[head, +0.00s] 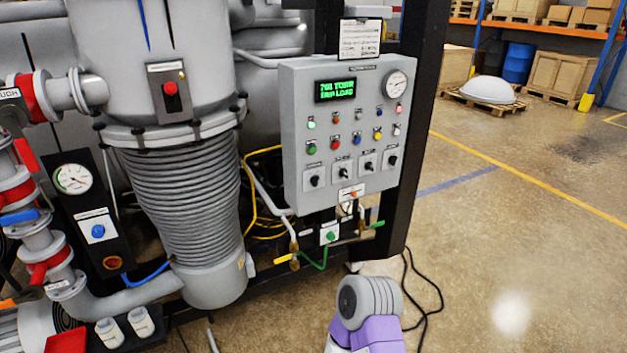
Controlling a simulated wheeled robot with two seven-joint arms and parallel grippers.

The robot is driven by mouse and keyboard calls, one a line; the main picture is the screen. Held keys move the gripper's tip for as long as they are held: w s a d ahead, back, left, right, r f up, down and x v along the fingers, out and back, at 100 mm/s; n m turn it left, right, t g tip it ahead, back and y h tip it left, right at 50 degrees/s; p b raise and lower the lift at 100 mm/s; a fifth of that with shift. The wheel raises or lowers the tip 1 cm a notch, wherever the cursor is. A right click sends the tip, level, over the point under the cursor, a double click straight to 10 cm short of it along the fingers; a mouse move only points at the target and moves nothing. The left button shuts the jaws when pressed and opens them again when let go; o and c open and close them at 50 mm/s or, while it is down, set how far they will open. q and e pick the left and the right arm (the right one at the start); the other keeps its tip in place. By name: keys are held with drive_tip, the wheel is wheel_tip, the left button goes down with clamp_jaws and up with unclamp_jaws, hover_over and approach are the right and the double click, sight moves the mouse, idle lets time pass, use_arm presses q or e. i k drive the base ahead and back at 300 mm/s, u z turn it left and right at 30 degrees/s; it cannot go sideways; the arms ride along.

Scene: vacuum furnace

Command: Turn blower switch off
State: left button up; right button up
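The grey control panel (292,130) stands in the middle of the head view. Along its lower part is a row of several black rotary switches on white plates, from the leftmost switch (314,181) to the rightmost switch (391,160). Their labels are too small to read, so I cannot tell which is the blower switch. Above them are coloured buttons, small lamps, a green text display (335,90) and a round gauge (396,84). One of my arms shows at the bottom, below and apart from the panel. Neither gripper is in view.
A ribbed grey bellows column (180,200) stands left of the panel. A second black panel (92,215) with a gauge and blue button is farther left. A black cable (425,285) lies on the open floor at right.

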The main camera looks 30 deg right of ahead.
sight(315, 179)
drive_tip(key=z, duration=0.15)
drive_tip(key=k, duration=0.3)
drive_tip(key=u, duration=0.05)
drive_tip(key=i, duration=0.95)
drive_tip(key=z, duration=0.55)
